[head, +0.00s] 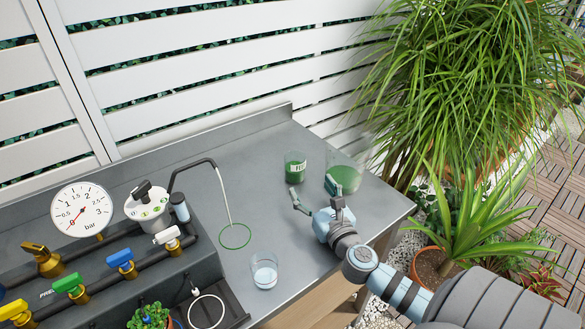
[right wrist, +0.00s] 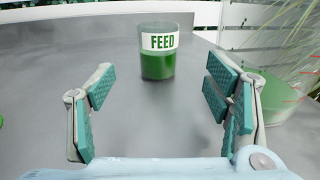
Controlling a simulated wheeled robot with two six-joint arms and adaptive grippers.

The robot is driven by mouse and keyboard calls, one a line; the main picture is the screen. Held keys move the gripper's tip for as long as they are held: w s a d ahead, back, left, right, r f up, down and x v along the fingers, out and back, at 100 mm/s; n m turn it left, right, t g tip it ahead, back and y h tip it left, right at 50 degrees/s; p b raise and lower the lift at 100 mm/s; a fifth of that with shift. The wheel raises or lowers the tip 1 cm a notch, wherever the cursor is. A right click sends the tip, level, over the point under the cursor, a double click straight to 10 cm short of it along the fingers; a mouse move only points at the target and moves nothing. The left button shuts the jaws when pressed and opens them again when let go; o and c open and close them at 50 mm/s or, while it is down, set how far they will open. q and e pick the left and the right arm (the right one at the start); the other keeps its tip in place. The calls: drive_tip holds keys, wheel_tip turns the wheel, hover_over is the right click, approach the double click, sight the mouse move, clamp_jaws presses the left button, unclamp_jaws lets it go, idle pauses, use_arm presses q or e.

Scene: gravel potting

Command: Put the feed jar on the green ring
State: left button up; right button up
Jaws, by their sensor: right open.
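The feed jar (head: 295,167) is a clear jar with green contents and a white label. It stands upright toward the back right of the grey bench. In the right wrist view the feed jar (right wrist: 158,55) reads FEED and stands ahead of my fingers, apart from them. My right gripper (head: 315,194) is open and empty, in front of the jar; its fingers also show in the right wrist view (right wrist: 160,105). The green ring (head: 235,237) is a thin outline on the bench, left of my right gripper, with nothing on it. My left gripper is out of view.
A clear glass (head: 265,272) stands in front of the ring. A thin spout (head: 223,195) hangs above the ring from a black pipe. A second green-tinted vessel (head: 344,174) stands right of the feed jar. Valves and a gauge (head: 82,209) fill the left.

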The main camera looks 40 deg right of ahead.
approach(291, 153)
drive_tip(key=shift+w+d+f, duration=0.25)
drive_tip(key=shift+w+f, duration=0.3)
drive_tip(key=shift+w+d+f, duration=0.25)
drive_tip(key=shift+w+f, duration=0.3)
drive_tip(key=x, duration=0.5)
drive_tip(key=shift+a+r, duration=0.1)
drive_tip(key=shift+r, duration=0.25)
drive_tip(key=shift+w, duration=0.35)
drive_tip(key=shift+s, duration=0.1)
drive_tip(key=c, duration=1.5)
drive_tip(key=shift+r, duration=0.15)
drive_tip(key=shift+r+p, duration=0.55)
drive_tip(key=shift+r, duration=0.05)
drive_tip(key=shift+r+p, duration=5.85)
drive_tip(key=shift+r, duration=3.4)
